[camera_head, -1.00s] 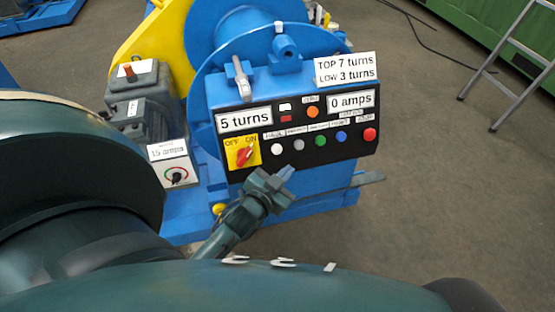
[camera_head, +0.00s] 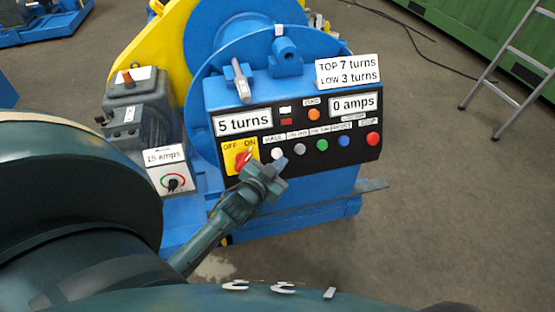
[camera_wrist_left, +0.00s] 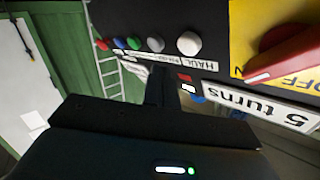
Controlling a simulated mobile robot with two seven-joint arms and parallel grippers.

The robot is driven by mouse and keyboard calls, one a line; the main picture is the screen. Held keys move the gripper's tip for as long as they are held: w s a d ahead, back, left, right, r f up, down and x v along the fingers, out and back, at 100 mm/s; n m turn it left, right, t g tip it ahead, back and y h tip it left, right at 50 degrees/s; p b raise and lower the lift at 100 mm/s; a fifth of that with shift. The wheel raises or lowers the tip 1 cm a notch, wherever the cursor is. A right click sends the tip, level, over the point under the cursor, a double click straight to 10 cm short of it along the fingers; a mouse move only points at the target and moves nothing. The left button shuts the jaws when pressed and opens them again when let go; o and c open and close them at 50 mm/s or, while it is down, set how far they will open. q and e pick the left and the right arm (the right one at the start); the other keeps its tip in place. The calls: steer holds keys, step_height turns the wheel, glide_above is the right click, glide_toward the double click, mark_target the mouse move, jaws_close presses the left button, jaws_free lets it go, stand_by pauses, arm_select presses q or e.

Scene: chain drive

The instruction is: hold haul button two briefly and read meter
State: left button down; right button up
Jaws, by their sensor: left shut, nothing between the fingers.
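The black control panel (camera_head: 352,156) on the blue machine carries a row of buttons: a white button (camera_head: 277,153) labelled HAUL, a grey button (camera_head: 299,149), then green, blue and red ones. The grey button's label is too small to read surely. The meter (camera_head: 355,105) reads 0 amps. My left gripper (camera_head: 279,169) is shut and empty, just below and in front of the white and grey buttons. In the left wrist view its fingers (camera_wrist_left: 163,88) point toward the panel near the grey button (camera_wrist_left: 155,44) and white button (camera_wrist_left: 189,43); contact cannot be told. My right gripper is not in view.
A red rotary switch (camera_head: 243,160) on a yellow plate sits left of the buttons, close to my left gripper. A display (camera_head: 243,121) reads 5 turns. A 15 amps dial box (camera_head: 171,171) stands left. A lever (camera_head: 240,80) rises above the panel. A ladder (camera_head: 510,75) stands right.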

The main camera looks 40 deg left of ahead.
mark_target(277, 154)
arm_select(q)
steer(key=shift+w+a+f+b, duration=0.3)
steer(key=shift+w+a+f, duration=0.25)
steer(key=shift+w+a, duration=0.3)
steer(key=shift+s, duration=0.1)
stand_by(0.6)
stand_by(0.8)
steer(key=shift+a, duration=0.1)
steer(key=shift+w+a+f, duration=0.2)
steer(key=shift+w+a, duration=0.05)
